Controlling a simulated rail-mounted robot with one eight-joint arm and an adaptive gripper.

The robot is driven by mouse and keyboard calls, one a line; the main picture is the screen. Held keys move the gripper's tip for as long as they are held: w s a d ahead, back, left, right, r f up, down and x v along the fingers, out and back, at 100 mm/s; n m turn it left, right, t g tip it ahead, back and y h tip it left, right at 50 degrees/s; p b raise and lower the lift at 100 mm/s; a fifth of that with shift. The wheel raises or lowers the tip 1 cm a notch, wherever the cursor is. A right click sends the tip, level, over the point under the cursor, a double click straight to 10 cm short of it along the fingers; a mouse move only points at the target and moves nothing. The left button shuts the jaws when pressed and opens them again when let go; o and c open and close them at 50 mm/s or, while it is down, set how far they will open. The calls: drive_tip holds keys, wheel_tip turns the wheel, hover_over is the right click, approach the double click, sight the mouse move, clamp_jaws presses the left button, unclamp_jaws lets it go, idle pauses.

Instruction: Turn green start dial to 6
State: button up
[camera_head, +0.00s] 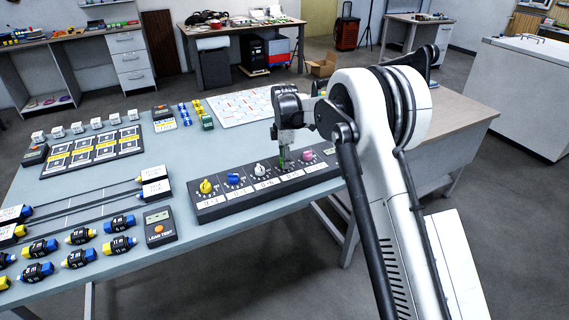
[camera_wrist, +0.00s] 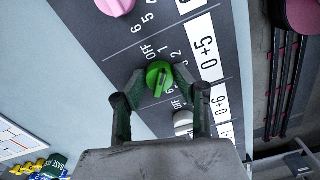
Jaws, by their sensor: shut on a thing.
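The dial panel (camera_head: 222,206) is a dark strip on the table with a row of coloured dials. The green start dial (camera_wrist: 159,78) shows in the wrist view between the fingers of my gripper (camera_wrist: 160,95). My gripper is shut on the green dial from above, one finger on each side. The dial's numbers are partly hidden by the fingers, and I cannot tell which one it points to. In the head view my gripper (camera_head: 284,156) stands upright over the panel and covers most of the green dial.
On the panel, yellow (camera_head: 206,187), blue (camera_head: 233,179) and white (camera_head: 259,169) dials stand left of my gripper, and a pink dial (camera_head: 307,155) stands close on its right. A leak tester (camera_head: 160,226) lies left of the panel. Connectors (camera_head: 81,236) lie further left.

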drive_tip(key=m+b, duration=0.1)
drive_tip(key=m, duration=0.2)
drive_tip(key=shift+m, duration=0.4)
drive_tip(key=m+b, duration=0.1)
drive_tip(key=m, duration=0.2)
drive_tip(key=shift+m, duration=0.3)
drive_tip(key=m+b, duration=0.1)
drive_tip(key=m, duration=0.2)
drive_tip(key=shift+m, duration=0.3)
drive_tip(key=m, duration=0.3)
drive_tip(key=shift+m, duration=0.3)
drive_tip(key=m, duration=0.3)
drive_tip(key=shift+m+b, duration=0.3)
drive_tip(key=shift+b, duration=0.1)
drive_tip(key=m, duration=0.3)
drive_tip(key=shift+m, duration=0.4)
drive_tip(key=m, duration=0.6)
drive_tip(key=shift+b, duration=0.35)
drive_tip(key=shift+m, duration=0.3)
drive_tip(key=o, duration=1.1)
